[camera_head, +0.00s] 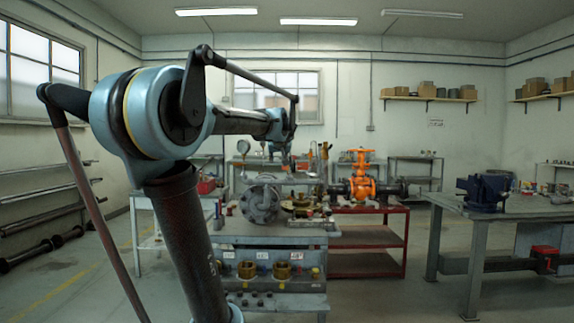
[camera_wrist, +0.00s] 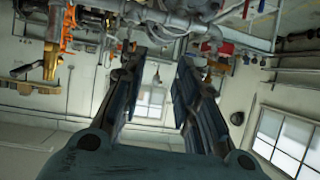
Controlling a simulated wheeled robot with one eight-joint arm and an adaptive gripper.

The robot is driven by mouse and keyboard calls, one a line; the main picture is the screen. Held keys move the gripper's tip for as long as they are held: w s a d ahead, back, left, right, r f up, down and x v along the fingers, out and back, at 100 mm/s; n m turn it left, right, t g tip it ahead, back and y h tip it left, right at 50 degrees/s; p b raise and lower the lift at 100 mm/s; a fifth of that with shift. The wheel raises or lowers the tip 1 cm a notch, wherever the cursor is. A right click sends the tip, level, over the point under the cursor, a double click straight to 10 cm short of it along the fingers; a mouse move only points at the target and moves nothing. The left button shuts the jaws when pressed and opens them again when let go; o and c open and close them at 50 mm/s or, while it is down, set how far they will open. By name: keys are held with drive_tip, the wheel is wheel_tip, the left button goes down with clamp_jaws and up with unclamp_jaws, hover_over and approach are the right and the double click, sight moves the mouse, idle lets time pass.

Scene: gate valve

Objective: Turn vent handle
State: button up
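My gripper (camera_wrist: 158,85) is open and empty in the wrist view, its two dark fingers well apart. That view is upside down. Grey pipework (camera_wrist: 170,15) with fittings shows beyond the fingertips, and no contact with it is visible. In the head view my arm reaches over the grey workbench (camera_head: 270,238), and its end is small and partly hidden. A grey flanged valve body (camera_head: 260,204) stands on the bench with a pressure gauge (camera_head: 243,147) above it. I cannot pick out the vent handle for certain among the small fittings.
An orange gate valve (camera_head: 362,182) stands on a red-framed table (camera_head: 371,233) behind and right; orange also shows in the wrist view (camera_wrist: 62,22). A blue vise (camera_head: 484,191) sits on the right bench. Floor between the benches is clear.

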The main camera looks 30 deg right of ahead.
sight(290, 160)
drive_tip(key=d+r+h, duration=0.1)
drive_tip(key=d+r, duration=0.2)
drive_tip(key=d, duration=0.2)
drive_tip(key=shift+m, duration=0.4)
drive_tip(key=x, duration=1.6)
drive_tip(key=shift+w+d+f, duration=0.1)
drive_tip(key=shift+d, duration=0.45)
